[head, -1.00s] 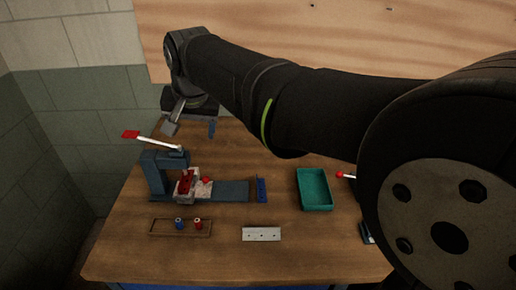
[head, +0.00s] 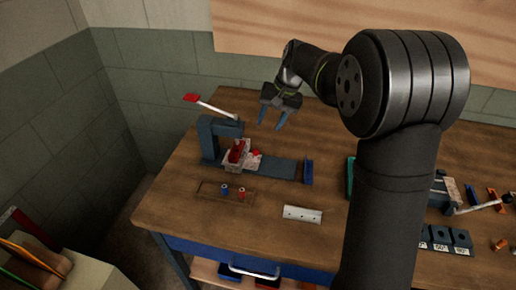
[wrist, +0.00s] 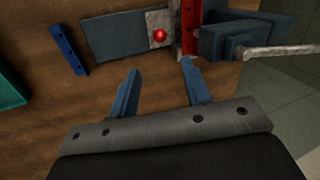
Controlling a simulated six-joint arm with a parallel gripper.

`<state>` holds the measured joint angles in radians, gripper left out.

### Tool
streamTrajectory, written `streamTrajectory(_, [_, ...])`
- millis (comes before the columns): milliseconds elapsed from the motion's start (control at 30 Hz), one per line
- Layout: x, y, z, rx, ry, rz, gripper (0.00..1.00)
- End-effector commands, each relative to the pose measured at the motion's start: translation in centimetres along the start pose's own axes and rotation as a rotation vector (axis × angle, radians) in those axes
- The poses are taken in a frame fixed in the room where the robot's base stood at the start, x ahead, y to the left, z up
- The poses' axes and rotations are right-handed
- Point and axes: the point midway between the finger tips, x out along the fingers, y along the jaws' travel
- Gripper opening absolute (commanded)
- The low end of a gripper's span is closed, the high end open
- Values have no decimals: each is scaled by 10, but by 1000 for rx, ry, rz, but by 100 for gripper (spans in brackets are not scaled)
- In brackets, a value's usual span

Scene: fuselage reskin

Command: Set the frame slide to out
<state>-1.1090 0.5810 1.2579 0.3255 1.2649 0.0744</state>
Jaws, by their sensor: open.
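A blue-grey bench fixture (head: 207,140) stands on the table, with a lever ending in a red grip (head: 191,97). At its foot is a pale slide block with a red knob (head: 255,153) and a red part (head: 236,152). A flat blue-grey track (head: 278,168) runs right from it. In the wrist view, the red knob (wrist: 159,35) sits on a pale plate at the end of the track (wrist: 108,38), beside the upright red part (wrist: 190,25). My gripper (head: 272,123) is open and empty, behind the track; its spread fingers (wrist: 161,70) point towards the knob, apart from it.
A blue bar (head: 309,172) stands at the track's right end. A shallow holder (head: 210,190) with a blue and a red piece and a white drilled plate (head: 302,214) lie in front. A teal tray (head: 350,178) is mostly hidden by my arm. Labelled blocks (head: 441,238) are at right.

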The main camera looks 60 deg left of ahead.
Motion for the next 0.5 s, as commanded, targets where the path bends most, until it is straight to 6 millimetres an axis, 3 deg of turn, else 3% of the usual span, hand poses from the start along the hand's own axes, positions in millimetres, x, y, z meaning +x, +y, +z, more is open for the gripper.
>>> streamTrajectory(200, [51,0,1,1,-4,2,44])
streamTrajectory(500, [107,0,1,0,-1,2,44])
